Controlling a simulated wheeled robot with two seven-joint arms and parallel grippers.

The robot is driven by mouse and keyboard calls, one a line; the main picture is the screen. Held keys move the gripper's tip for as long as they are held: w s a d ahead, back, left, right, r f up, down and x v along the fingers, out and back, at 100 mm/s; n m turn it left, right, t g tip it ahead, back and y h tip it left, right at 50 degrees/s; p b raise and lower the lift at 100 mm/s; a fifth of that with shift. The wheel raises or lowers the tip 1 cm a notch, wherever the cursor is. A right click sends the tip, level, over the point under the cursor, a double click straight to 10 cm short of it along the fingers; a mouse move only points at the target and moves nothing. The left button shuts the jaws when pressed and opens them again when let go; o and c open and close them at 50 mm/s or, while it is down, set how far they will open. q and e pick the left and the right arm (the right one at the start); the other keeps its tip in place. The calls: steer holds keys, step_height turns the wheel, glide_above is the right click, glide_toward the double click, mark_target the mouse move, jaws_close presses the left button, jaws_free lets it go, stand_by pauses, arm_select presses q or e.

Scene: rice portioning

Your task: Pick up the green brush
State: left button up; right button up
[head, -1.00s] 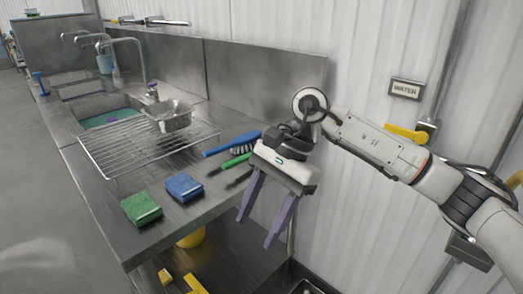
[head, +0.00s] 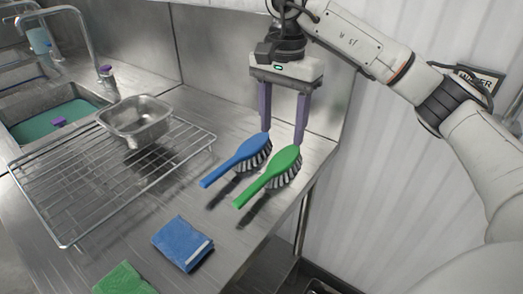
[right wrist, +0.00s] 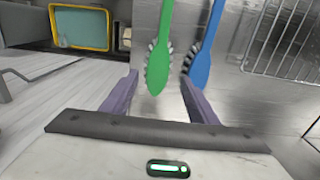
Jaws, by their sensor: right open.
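The green brush (head: 270,177) lies on the steel counter near its right edge in the head view, handle toward the lower left, dark bristles along its side. A blue brush (head: 238,159) lies beside it on the left. My right gripper (head: 283,138) is open, its purple fingers pointing down at the brush heads. In the right wrist view the green brush (right wrist: 157,68) shows between the two fingers, with its head toward the gripper, and the blue brush (right wrist: 203,58) is just right of it. I cannot tell whether the fingers touch anything. My left gripper is not in view.
A wire rack (head: 62,190) with a metal pan (head: 135,118) stands left of the brushes. The sink (head: 62,124) is at the far left. A wall stands behind and right.

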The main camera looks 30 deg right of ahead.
glide_above(279, 162)
steer(key=f, duration=0.4)
steer(key=shift+s+d+f, duration=0.1)
steer(key=shift+s+d, duration=0.1)
steer(key=shift+d, duration=0.1)
steer(key=f, duration=0.3)
steer(key=f+p, duration=0.1)
steer(key=f, duration=0.1)
steer(key=shift+w+a, duration=0.15)
steer(key=shift+a, duration=0.1)
steer(key=shift+f, duration=0.25)
steer(key=c, duration=1.2)
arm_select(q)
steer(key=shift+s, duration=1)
